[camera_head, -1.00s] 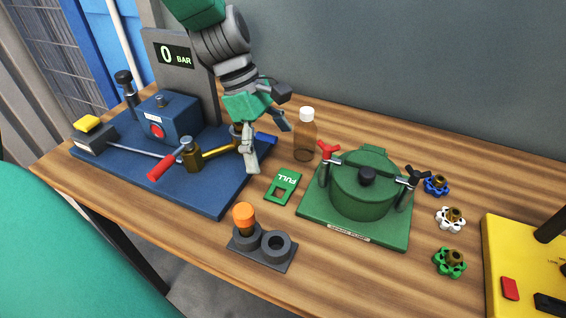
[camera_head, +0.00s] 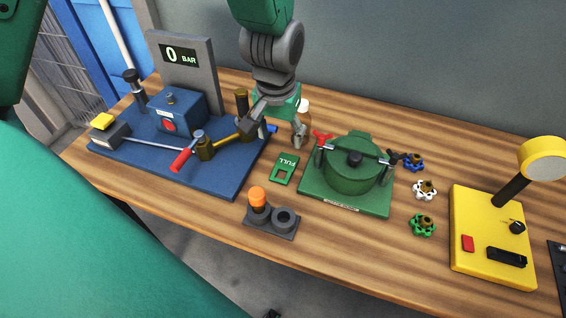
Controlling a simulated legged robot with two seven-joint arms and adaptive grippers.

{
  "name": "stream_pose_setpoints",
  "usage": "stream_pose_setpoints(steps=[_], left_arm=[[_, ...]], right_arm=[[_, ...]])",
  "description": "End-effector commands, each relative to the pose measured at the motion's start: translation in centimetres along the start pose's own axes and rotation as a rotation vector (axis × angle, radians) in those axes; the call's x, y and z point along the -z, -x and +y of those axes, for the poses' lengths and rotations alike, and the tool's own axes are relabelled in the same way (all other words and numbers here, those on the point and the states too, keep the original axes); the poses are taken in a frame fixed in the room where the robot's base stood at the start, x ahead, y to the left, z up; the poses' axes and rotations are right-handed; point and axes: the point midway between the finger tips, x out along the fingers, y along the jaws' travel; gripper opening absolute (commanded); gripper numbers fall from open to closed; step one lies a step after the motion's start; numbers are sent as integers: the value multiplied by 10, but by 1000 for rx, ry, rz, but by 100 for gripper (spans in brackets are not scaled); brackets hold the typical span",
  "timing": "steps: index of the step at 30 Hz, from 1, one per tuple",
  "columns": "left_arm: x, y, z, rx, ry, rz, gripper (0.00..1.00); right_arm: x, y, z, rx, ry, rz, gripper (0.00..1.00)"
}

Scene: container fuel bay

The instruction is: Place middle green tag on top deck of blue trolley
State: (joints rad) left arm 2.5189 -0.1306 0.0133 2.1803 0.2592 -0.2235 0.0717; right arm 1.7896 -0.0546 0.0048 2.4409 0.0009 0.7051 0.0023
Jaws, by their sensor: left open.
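A flat green tag (camera_head: 284,170) marked "FULL", with a square hole, lies on the wooden bench between the blue pump board and the green pot. It is the only such tag that I see. My left gripper (camera_head: 274,132) hangs above the bench, behind the tag and apart from it. Its fingers are spread and hold nothing. One finger is near the brass fitting, the other near the bottle. No blue trolley can be made out in this view. My right gripper is not in view.
The blue board (camera_head: 220,180) carries a pump and gauge. The green lidded pot (camera_head: 350,185) stands right of the tag. A bottle (camera_head: 304,105) is partly hidden behind my gripper. A dark two-ring holder (camera_head: 272,222) with an orange-capped piece stands in front. A yellow panel (camera_head: 470,245) is at right.

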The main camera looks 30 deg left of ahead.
Motion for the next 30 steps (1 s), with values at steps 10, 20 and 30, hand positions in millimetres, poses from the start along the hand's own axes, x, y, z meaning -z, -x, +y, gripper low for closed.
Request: stream_pose_setpoints(steps=[10,20,30], left_arm=[[-3,-64,0,-2,5,-3,55],[2,-93,-1,-2,8,-4,55],[5,-124,-1,-3,7,1,55]], right_arm=[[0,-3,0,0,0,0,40],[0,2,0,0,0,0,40],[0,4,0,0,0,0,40]])
